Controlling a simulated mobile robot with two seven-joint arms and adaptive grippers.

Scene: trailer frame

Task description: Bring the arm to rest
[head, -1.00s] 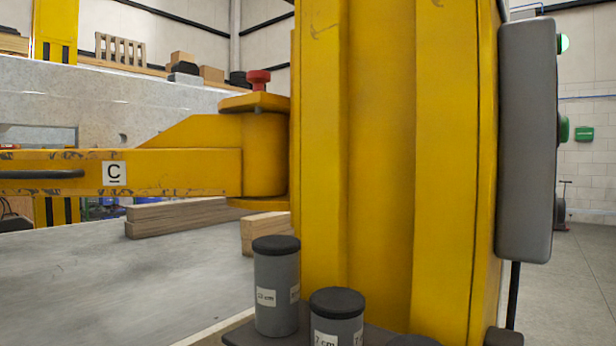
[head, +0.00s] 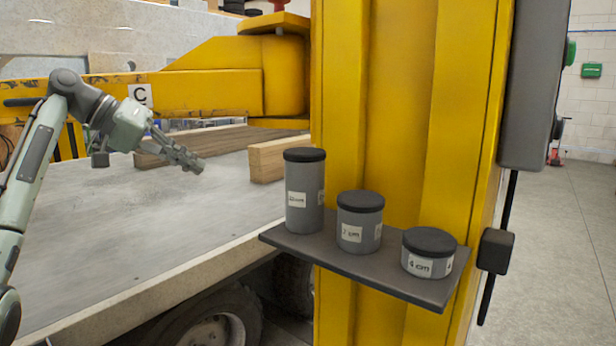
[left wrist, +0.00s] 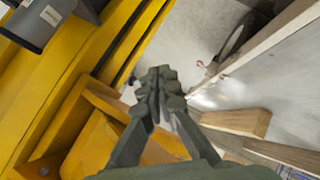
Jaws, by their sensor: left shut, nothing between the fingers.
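My left arm (head: 35,160) comes in from the left in the head view, raised and bent over the grey trailer bed. Its gripper (head: 192,164) is shut and empty, pointing right and slightly down, in front of the yellow arm marked C (head: 215,92). In the left wrist view the shut fingers (left wrist: 158,85) meet with nothing between them, and yellow metal lies to their left. My right gripper is not in view.
A dark shelf (head: 370,268) on the yellow post (head: 400,120) holds three grey canisters with black lids, the tallest (head: 304,195) at left. Wooden beams (head: 275,158) lie on the trailer bed (head: 90,220). A grey box (head: 535,80) hangs on the post's right side.

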